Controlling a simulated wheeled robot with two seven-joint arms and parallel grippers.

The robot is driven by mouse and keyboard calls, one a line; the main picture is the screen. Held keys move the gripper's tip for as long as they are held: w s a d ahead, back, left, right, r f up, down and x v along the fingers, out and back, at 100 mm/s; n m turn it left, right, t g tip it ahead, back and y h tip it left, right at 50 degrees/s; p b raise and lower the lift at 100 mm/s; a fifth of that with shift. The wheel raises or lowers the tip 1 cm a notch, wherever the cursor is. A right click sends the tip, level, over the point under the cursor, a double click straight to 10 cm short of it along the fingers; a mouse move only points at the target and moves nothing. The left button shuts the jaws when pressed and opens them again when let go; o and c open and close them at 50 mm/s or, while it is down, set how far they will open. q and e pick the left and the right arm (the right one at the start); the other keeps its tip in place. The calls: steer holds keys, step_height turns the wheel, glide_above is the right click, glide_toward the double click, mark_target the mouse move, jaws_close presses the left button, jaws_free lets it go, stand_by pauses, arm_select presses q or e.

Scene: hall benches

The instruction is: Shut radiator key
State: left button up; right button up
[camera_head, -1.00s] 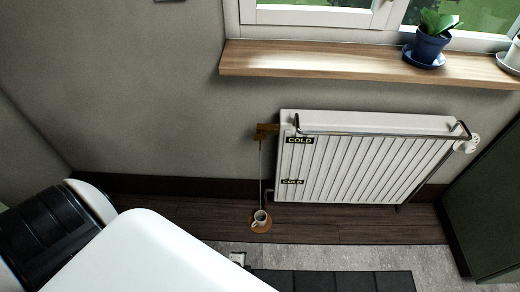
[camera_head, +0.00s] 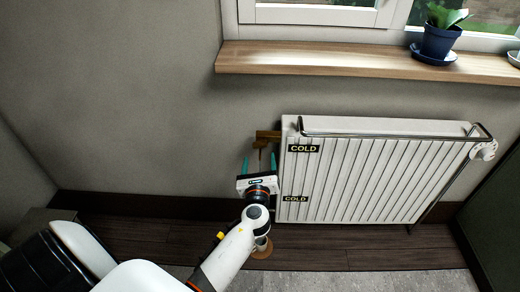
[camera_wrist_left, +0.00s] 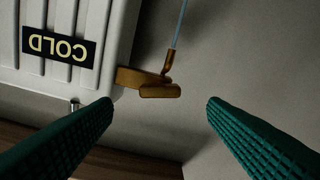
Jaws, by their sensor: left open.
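The brass-coloured radiator key (camera_head: 267,136) sits at the upper left side of the white radiator (camera_head: 365,180). My left gripper (camera_head: 260,161) is open and empty, just below the key, its teal fingers pointing up. In the left wrist view, where the picture is turned over, the key (camera_wrist_left: 150,84) shows in the gap between the fingers, apart from both. My right gripper is not in view.
A wooden sill (camera_head: 320,60) with a potted plant (camera_head: 438,36) is above. The wall left of the key is clear.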

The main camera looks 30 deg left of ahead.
mark_target(260, 148)
arm_select(q)
steer(key=x, duration=0.6)
steer(key=shift+w+a+b, duration=0.15)
steer(key=shift+w+b, duration=0.15)
steer(key=shift+b, duration=0.05)
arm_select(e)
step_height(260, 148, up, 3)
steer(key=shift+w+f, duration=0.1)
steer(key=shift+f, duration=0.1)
arm_select(q)
steer(key=c, duration=1)
steer(key=shift+f, duration=0.1)
